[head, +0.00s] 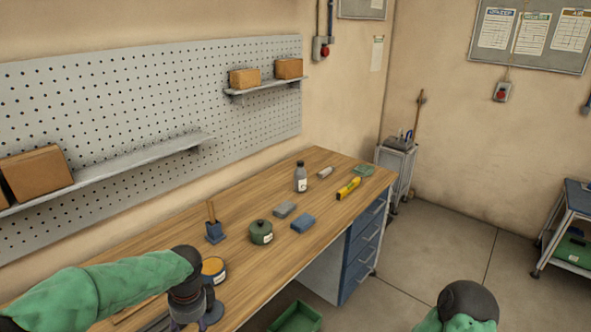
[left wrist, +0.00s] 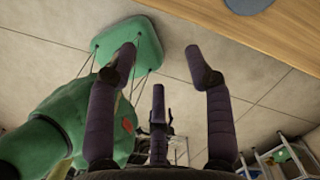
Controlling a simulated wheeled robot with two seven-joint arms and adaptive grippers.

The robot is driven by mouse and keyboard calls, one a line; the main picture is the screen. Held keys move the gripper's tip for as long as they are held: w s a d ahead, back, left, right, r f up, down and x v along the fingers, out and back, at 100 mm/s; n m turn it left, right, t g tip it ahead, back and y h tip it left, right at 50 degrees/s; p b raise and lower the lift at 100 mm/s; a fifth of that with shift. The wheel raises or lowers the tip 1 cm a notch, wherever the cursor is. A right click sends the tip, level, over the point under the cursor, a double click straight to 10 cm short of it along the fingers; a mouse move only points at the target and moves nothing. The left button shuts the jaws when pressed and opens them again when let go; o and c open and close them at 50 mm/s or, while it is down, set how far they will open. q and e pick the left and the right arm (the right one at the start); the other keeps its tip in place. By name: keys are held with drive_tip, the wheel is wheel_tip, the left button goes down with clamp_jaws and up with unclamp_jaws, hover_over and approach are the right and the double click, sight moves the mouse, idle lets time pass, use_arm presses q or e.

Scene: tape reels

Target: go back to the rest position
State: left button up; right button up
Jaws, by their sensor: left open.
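My left arm reaches in from the left in the head view. Its gripper (head: 188,318) is at the bottom edge, near the bench's front edge, partly cut off by the frame. In the left wrist view the gripper's (left wrist: 160,62) purple fingers are spread apart with nothing between them. A flat blue-grey disc (head: 213,313) lies beside the gripper and also shows in the left wrist view (left wrist: 248,3). Of my right arm only a green and dark part shows at bottom right; its gripper is out of frame.
The wooden bench (head: 170,245) carries a blue holder with a wooden upright (head: 214,231), a green pot (head: 261,232), grey block (head: 284,210), blue block (head: 303,222), bottle (head: 300,178) and yellow tool (head: 348,188). A green bin (head: 297,318) is below the bench front.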

use_arm(q)
drive_tip(key=s+d+f+n+h, duration=0.25)
drive_tip(key=d+f, duration=0.25)
drive_tip(key=f, duration=0.4)
drive_tip(key=s+d+f+n+h, duration=0.2)
drive_tip(key=d+f+n, duration=0.25)
drive_tip(key=f, duration=0.45)
drive_tip(key=s+d+f+n, duration=0.3)
drive_tip(key=s+f+n, duration=0.3)
drive_tip(key=f, duration=0.1)
drive_tip(key=s+d+f+n+h, duration=0.1)
drive_tip(key=s+d+f+n, duration=0.2)
drive_tip(key=s+f+n, duration=0.3)
drive_tip(key=shift+d+f+b, duration=0.3)
drive_tip(key=shift+f+b, duration=0.05)
